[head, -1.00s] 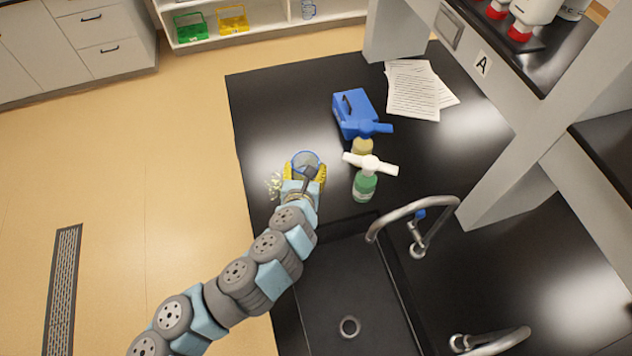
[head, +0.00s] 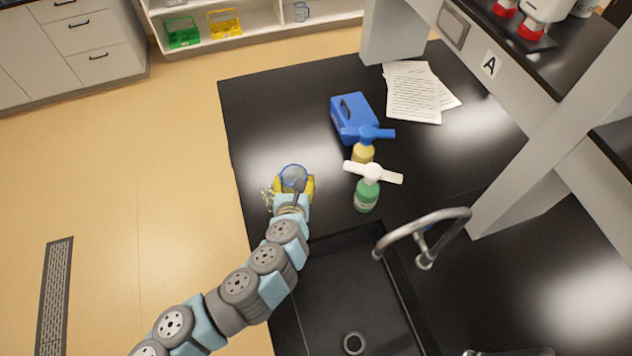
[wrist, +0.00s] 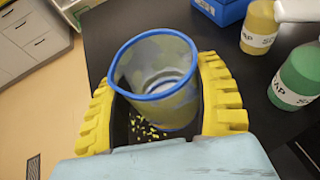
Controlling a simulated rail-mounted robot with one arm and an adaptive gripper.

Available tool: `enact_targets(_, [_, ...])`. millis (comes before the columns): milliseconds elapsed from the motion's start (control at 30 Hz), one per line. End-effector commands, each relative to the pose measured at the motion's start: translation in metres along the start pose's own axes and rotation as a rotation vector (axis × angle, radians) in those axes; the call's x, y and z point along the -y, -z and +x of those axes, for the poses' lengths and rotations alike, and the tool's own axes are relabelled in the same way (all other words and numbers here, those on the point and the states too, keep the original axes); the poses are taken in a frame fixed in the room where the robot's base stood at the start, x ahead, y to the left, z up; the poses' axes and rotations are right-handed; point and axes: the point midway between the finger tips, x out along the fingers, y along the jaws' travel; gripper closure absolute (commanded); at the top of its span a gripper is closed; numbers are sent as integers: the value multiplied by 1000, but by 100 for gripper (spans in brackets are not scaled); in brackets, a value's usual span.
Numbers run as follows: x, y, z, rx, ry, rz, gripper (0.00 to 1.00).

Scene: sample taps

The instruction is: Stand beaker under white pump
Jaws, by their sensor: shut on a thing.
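The clear beaker with a blue rim (wrist: 156,78) is between the yellow fingers of my gripper (wrist: 166,105) in the wrist view, upright or nearly so. The gripper is shut on it. In the head view the beaker (head: 293,178) and my gripper (head: 293,187) are over the counter's left part, left of the pumps. The white pump (head: 373,173) tops a green soap bottle (head: 367,196). It stands right of the beaker, with a clear gap. Its nozzle bar runs left and right. I cannot tell whether the beaker touches the counter.
A yellow soap bottle with a blue pump (head: 367,133) stands just behind the green one. A blue box (head: 353,116) and papers (head: 414,92) lie farther back. The sink (head: 350,290) and tap (head: 425,232) are in front. Small pale bits (head: 267,198) show beside the gripper.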

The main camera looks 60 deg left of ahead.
Motion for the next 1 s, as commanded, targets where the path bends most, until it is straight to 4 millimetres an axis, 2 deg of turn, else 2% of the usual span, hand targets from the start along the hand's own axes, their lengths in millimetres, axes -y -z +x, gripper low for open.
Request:
enact_targets(367, [26, 7, 39, -3, 0, -1, 65])
enact_targets(700, [45, 31, 76, -3, 0, -4, 65])
enact_targets(1000, [52, 42, 93, -1, -1, -1, 65])
